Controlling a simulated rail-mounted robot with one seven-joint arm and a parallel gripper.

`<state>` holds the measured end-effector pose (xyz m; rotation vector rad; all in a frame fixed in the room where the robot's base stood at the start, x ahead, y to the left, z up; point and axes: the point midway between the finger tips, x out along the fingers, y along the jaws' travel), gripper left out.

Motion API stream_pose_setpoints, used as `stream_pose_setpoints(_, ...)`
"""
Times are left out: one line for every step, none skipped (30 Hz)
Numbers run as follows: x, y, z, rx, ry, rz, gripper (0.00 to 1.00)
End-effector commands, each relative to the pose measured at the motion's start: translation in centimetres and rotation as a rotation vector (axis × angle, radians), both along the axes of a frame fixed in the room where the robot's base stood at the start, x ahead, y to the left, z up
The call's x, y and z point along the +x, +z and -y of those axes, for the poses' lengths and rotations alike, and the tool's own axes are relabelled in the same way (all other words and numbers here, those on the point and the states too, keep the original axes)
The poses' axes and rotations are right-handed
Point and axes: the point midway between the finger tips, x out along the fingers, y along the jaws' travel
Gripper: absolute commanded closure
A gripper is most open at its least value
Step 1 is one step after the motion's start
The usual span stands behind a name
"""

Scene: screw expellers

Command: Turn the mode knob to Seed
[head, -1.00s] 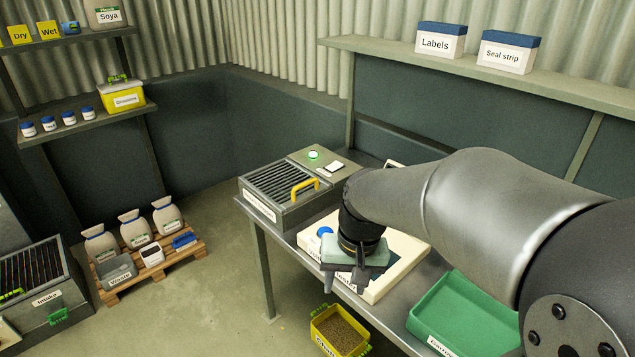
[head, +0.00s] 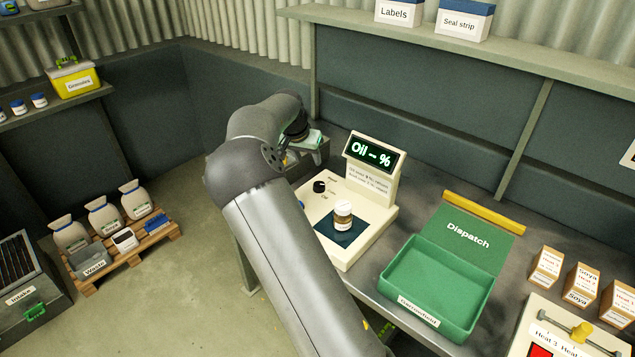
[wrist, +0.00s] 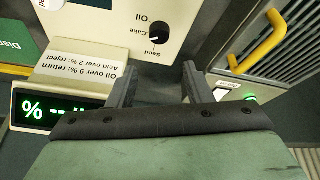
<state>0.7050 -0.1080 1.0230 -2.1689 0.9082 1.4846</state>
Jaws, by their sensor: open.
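The black mode knob (head: 319,186) sits on the cream analyser (head: 378,225), left of its screen in the head view. In the wrist view the knob (wrist: 160,33) shows beside the printed words Oil, Cake and Seed; I cannot read its pointer surely. The lit screen (head: 371,154) reads "Oil – %"; part of it shows in the wrist view (wrist: 52,108). My gripper (wrist: 160,66) is open and empty, with the knob beyond the gap between its fingers, apart from them. In the head view my gripper is partly hidden by my arm.
A small jar (head: 343,214) stands on the analyser's dark pad (head: 342,236). The green Dispatch tray (head: 459,321) is to its right. In the wrist view a yellow handle (wrist: 258,54) on a grilled unit lies close right of my fingers.

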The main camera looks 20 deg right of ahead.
Motion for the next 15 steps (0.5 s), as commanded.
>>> stream_pose_setpoints(0.1, -1.0, 0.4, -0.001, -0.003, -0.007, 0.54)
stream_pose_setpoints(0.3, -1.6, 0.6, -0.001, -0.002, -0.005, 0.54)
stream_pose_setpoints(0.5, -2.4, 0.9, -0.002, -0.002, -0.007, 0.54)
stream_pose_setpoints(0.6, -3.0, 1.1, -0.001, -0.002, -0.006, 0.54)
stream_pose_setpoints(0.8, -3.6, 1.3, -0.001, -0.002, -0.005, 0.54)
stream_pose_setpoints(1.0, -4.4, 1.6, -0.002, -0.002, -0.007, 0.54)
stream_pose_setpoints(1.2, -5.0, 1.8, -0.001, -0.002, -0.006, 0.54)
stream_pose_setpoints(1.3, -5.6, 2.1, -0.002, -0.002, -0.007, 0.54)
stream_pose_setpoints(1.5, -6.5, 2.3, -0.001, -0.002, -0.005, 0.54)
stream_pose_setpoints(1.7, -7.0, 2.5, -0.001, -0.001, -0.006, 0.54)
stream_pose_setpoints(1.9, -7.6, 2.7, -0.002, -0.001, -0.006, 0.54)
stream_pose_setpoints(2.1, -8.4, 3.0, -0.002, -0.001, -0.006, 0.54)
stream_pose_setpoints(2.2, -9.0, 3.2, -0.002, 0.0, -0.006, 0.54)
stream_pose_setpoints(2.4, -9.6, 3.3, -0.002, 0.0, -0.006, 0.54)
stream_pose_setpoints(2.6, -10.3, 3.5, -0.001, -0.001, -0.005, 0.54)
